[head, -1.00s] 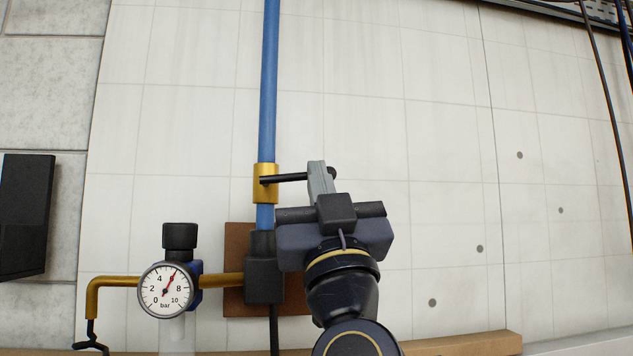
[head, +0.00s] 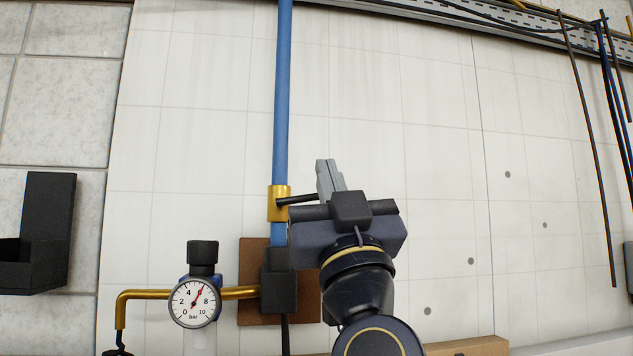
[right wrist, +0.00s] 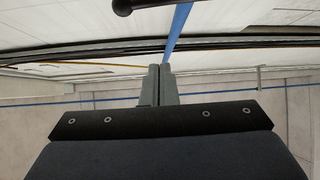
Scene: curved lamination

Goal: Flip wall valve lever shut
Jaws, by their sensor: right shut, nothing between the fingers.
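The brass valve (head: 272,207) sits on the vertical blue pipe (head: 282,100). Its black lever (head: 297,199) points right, roughly square to the pipe and slightly raised. The lever's outer end is hidden behind my right gripper in the head view. In the right wrist view a black rounded knob (right wrist: 122,7), likely the lever's end, shows at the top edge, left of the fingers. My right gripper (head: 326,164) is shut and empty, its tips above and right of the lever. Its closed fingers also show in the right wrist view (right wrist: 160,72). I cannot tell whether they touch the lever. My left gripper is out of view.
A pressure gauge (head: 193,303) and brass elbow pipe (head: 135,294) are lower left, beside a brown plate (head: 252,312). A black bracket (head: 45,220) is on the left wall. Cables (head: 590,110) hang at right.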

